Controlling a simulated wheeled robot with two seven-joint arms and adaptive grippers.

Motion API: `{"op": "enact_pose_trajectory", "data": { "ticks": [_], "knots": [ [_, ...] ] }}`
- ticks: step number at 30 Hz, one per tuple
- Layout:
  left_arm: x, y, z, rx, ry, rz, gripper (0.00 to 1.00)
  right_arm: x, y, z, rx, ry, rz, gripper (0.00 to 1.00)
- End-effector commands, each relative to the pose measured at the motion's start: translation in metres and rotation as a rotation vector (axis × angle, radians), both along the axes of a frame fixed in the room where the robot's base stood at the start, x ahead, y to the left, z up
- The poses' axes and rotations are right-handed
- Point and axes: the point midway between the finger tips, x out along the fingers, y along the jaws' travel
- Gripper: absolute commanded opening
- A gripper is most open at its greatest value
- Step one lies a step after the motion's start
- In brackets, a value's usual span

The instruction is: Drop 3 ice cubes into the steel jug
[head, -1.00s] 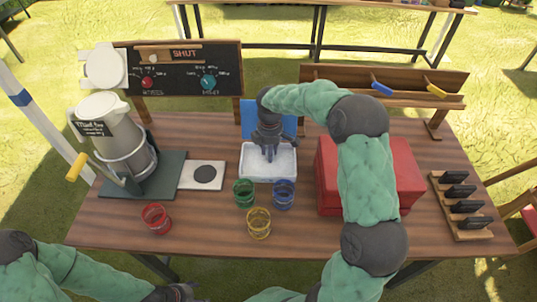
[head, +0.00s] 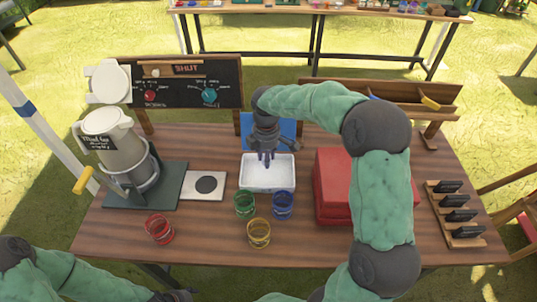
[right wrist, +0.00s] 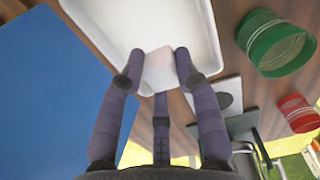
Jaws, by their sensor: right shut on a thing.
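The steel jug (head: 137,165) stands at the left on a dark green base, with a label on its pale upper part. The white tray (head: 285,180) is near the table's middle; its pale contents are hard to make out in the head view. My right gripper (head: 266,160) is over the tray's back part, fingers pointing down. In the right wrist view its fingers are shut on a pale, translucent ice cube (right wrist: 158,60), with the tray (right wrist: 200,12) behind. My left gripper (head: 178,295) is at the bottom edge, in front of the table, its fingers unclear.
Green (head: 245,205), blue (head: 283,206) and yellow (head: 259,234) glasses stand in front of the tray, a red glass (head: 159,229) farther left. A white plate with a dark disc (head: 205,185) lies between jug and tray. A red box (head: 331,190) is at the right.

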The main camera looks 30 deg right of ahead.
Motion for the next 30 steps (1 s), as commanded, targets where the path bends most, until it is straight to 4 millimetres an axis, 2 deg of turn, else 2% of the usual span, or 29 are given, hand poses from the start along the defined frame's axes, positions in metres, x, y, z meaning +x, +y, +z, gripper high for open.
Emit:
{"op": "enact_pose_trajectory", "data": {
  "ticks": [1,6,12,18,30],
  "knots": [
    [0.000,0.000,0.010,0.000,0.000,0.000,0.62,-0.008,0.007,0.017,0.000,-0.003,0.003,0.14],
    [0.000,0.000,0.021,0.000,0.000,0.000,0.62,-0.039,0.033,0.032,0.000,0.000,0.003,0.14],
    [0.000,0.000,0.029,0.000,0.000,0.000,0.62,-0.062,0.054,0.044,0.000,0.000,0.002,0.14],
    [0.000,0.000,0.032,0.000,0.000,0.000,0.62,-0.073,0.063,0.049,0.000,0.001,0.001,0.14],
    [0.000,0.000,0.032,0.000,0.000,0.000,0.62,-0.075,0.064,0.049,0.000,0.001,0.000,0.13]
  ]
}}
